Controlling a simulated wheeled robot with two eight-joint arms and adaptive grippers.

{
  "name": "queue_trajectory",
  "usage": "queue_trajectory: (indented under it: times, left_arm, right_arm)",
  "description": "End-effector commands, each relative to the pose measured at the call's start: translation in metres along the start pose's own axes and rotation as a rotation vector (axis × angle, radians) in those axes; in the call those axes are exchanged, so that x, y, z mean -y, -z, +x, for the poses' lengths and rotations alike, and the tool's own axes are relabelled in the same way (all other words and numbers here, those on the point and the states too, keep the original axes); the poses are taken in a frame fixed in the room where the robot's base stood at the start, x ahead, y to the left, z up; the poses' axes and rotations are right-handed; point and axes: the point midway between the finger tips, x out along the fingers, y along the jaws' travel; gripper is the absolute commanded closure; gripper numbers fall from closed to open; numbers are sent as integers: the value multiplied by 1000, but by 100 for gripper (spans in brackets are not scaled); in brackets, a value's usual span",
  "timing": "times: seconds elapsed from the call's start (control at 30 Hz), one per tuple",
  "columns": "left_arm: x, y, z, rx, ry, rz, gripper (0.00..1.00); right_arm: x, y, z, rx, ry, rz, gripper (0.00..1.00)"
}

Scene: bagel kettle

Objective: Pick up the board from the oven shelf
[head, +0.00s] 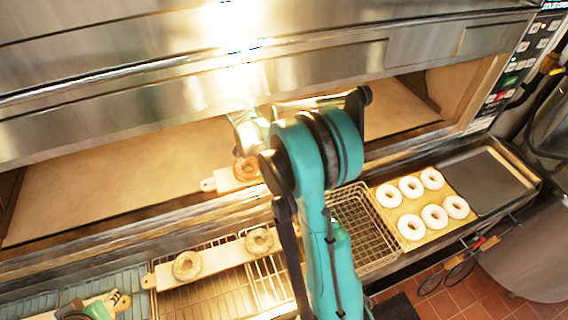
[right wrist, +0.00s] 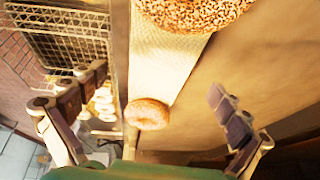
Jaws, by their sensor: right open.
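The pale board (head: 224,181) lies on the oven shelf (head: 120,170) at the oven mouth, its handle end to the left. A browned bagel (head: 246,168) sits on it, and my right arm hides the rest. In the right wrist view the board (right wrist: 165,70) carries a seeded bagel (right wrist: 195,10) and a plainer one (right wrist: 148,114). My right gripper (right wrist: 157,88) is open, with its fingers apart on either side of the board and nothing gripped. My left gripper (head: 86,310) shows only partly at the bottom left edge, so its jaws are unclear.
A second board (head: 215,264) with two bagels lies on the wire rack in front of the oven. Another board end (head: 121,302) shows at the lower left. A wire basket (head: 362,225) and a tray of white rings (head: 420,205) stand to the right. The oven front hangs above my right arm.

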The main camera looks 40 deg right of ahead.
Motion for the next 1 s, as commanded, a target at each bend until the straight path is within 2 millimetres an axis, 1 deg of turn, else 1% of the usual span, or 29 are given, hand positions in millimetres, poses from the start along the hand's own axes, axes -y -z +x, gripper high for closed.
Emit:
queue_trajectory:
  times: [0.03,0.2,0.3,0.4,0.6,0.63,0.67,0.7,0.77,0.8,0.87,0.9,1.0]
  left_arm:
    - [0,1,-1,0,0,0,61]
    - [0,0,0,0,0,0,61]
    - [0,0,0,0,0,0,61]
    - [0,0,0,0,0,0,61]
    - [0,0,0,0,0,0,61]
    - [0,0,0,0,0,0,61]
    - [0,0,0,0,0,0,61]
    - [0,0,0,0,0,0,61]
    - [0,0,0,0,0,0,61]
    - [0,0,0,0,0,0,61]
    - [0,0,0,0,0,0,61]
    - [0,0,0,0,0,0,61]
    - [0,0,0,0,0,0,61]
  right_arm:
    - [2,9,3,-1,-2,4,0]
    - [1,6,35,0,-1,2,0]
    - [1,6,47,0,-1,1,0]
    - [1,6,52,0,0,0,0]
    - [1,6,53,0,0,0,0]
    - [1,6,53,0,0,0,5]
    - [1,6,53,0,0,0,13]
    - [1,6,53,0,0,0,24]
    - [1,6,53,0,-1,0,40]
    - [1,6,53,0,-1,0,50]
    - [1,6,53,0,-1,0,66]
    - [1,6,53,0,0,0,69]
    - [1,6,52,-1,0,0,69]
